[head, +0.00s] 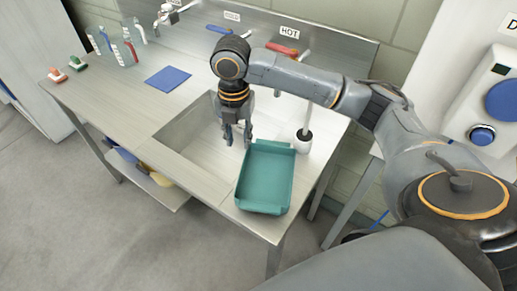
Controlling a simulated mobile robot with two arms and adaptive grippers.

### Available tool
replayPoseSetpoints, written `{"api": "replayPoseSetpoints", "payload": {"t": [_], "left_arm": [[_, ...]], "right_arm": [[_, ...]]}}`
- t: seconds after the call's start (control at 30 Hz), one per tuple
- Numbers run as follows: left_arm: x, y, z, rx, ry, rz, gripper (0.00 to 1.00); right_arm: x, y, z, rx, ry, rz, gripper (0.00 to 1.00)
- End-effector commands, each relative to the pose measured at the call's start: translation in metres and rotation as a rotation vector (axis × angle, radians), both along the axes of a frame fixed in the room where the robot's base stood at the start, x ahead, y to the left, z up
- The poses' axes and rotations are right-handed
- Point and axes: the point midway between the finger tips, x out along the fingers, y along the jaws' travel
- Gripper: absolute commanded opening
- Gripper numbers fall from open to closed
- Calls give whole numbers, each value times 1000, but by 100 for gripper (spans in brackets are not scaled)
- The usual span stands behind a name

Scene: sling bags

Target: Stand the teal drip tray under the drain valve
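The teal drip tray (265,182) lies flat on the front right of the steel sink counter, beside the basin. My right gripper (238,144) points down over the basin, close to the tray's far left corner. Its fingers look apart with nothing between them. I cannot tell whether a finger touches the tray. My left gripper is not in view. I cannot make out a drain valve. A white machine (464,128) with a blue round part and a blue knob (482,135) stands at the right, under a partly cut-off sign starting with "D".
Red (282,48) and blue (219,29) tap handles are at the back.

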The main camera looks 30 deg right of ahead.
Motion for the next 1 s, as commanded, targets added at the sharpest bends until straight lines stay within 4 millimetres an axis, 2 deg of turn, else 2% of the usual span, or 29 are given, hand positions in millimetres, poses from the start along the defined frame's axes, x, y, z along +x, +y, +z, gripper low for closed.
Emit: {"api": "replayPoseSetpoints", "payload": {"t": [0.17,0.4,0.67,0.83,1.0], "left_arm": [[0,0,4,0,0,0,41],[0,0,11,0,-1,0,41],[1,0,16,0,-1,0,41],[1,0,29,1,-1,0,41],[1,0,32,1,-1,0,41]], "right_arm": [[-2,0,-23,-1,6,15,30],[-1,0,-68,0,6,13,30],[-1,-1,-89,0,3,13,30],[-1,-2,-112,-1,6,12,30],[-1,-2,-134,-1,3,13,30]]}}
